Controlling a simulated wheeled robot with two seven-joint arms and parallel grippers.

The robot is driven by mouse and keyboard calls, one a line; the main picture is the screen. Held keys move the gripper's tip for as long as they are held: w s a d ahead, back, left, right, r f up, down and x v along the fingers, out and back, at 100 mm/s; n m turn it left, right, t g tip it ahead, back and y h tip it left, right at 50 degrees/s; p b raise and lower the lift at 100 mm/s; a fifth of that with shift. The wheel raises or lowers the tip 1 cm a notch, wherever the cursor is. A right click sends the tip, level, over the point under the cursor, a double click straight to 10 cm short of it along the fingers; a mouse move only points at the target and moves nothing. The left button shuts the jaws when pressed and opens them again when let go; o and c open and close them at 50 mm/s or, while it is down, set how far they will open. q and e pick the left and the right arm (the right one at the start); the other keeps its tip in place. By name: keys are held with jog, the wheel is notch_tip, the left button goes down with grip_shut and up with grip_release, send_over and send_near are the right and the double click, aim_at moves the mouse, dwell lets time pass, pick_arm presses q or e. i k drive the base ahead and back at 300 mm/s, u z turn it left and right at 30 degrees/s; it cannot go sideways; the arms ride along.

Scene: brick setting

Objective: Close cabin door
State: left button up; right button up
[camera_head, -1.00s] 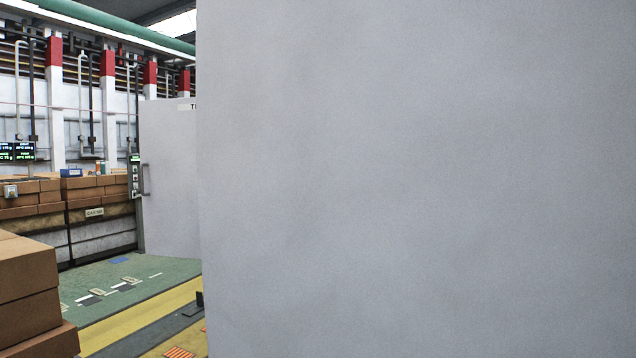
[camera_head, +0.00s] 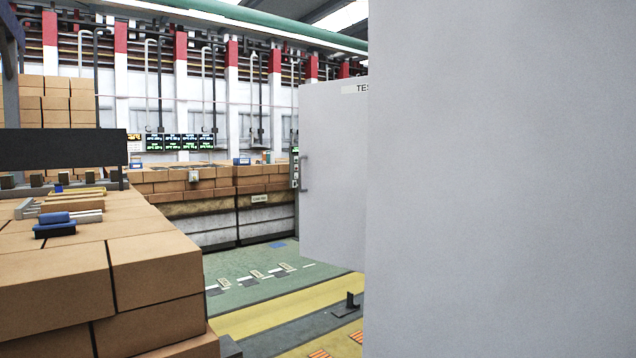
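A pale grey cabin door (camera_head: 332,180) with a bar handle (camera_head: 304,172) near its left edge stands at the middle of the head view. Part of a label shows at its top. A large plain grey panel (camera_head: 500,180) fills the right side and hides the right part of the door. I cannot tell how the panel and door join. Neither of my grippers is in view.
Stacked brown bricks (camera_head: 150,270) with tools on top, including a blue-handled brush (camera_head: 60,222), stand at the near left. More bricks line the back wall. Green floor (camera_head: 245,270) with yellow stripes is open between. A small black bracket (camera_head: 347,305) stands on the floor.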

aim_at(333, 118)
jog(key=z, duration=0.15)
jog(key=k, duration=0.45)
jog(key=u, duration=1.05)
jog(key=i, duration=1.8)
jog(key=z, duration=0.55)
